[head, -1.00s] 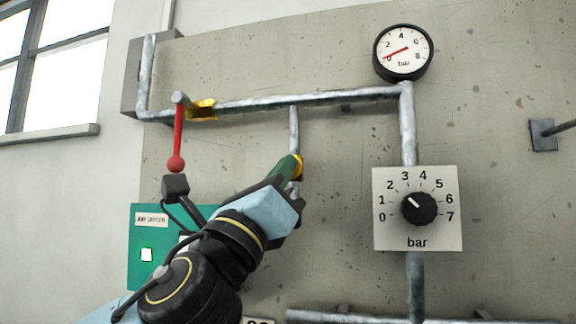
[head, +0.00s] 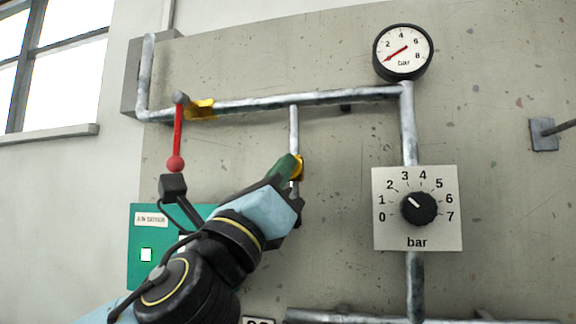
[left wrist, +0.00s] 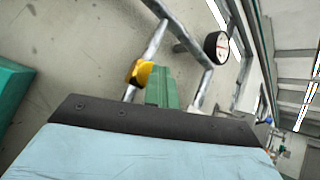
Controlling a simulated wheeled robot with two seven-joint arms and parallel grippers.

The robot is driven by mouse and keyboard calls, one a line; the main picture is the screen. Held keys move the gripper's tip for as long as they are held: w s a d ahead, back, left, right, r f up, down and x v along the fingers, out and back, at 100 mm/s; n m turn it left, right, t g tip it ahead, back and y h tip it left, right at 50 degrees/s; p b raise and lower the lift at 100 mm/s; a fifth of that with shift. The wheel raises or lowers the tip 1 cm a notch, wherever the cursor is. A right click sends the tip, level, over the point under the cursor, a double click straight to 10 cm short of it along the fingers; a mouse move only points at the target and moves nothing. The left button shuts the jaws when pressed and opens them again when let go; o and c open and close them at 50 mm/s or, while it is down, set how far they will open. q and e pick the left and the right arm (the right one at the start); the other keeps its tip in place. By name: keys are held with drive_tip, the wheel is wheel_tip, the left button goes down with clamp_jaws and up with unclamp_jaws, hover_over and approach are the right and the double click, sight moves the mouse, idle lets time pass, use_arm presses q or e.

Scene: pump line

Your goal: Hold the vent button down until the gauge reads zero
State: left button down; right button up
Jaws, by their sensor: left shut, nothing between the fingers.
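The round pressure gauge (head: 403,52) with a black rim sits at the top right of the pipework. Its red needle points to the lower left, over the place of the zero. A yellow fitting (head: 299,168), seemingly the vent button's housing, is on the short vertical pipe. My left gripper (head: 291,164) is shut and empty, its green fingers up against that fitting. In the left wrist view the yellow fitting (left wrist: 140,73) shows beside the green fingers (left wrist: 161,84). The button face is hidden, so I cannot tell how far it is pressed. My right gripper is not in view.
A red-handled lever (head: 178,135) with a yellow collar (head: 201,109) hangs left of the arm. A green box (head: 145,280) is behind my arm. The wall between fitting and dial is clear.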

use_arm(q)
drive_tip(key=shift+s+a, duration=0.25)
drive_tip(key=shift+s, duration=0.4)
drive_tip(key=shift+s+a, duration=0.25)
drive_tip(key=shift+s, duration=0.55)
drive_tip(key=shift+s+a, duration=0.25)
drive_tip(key=shift+s, duration=0.55)
drive_tip(key=shift+s+a, duration=0.25)
drive_tip(key=shift+s, duration=0.55)
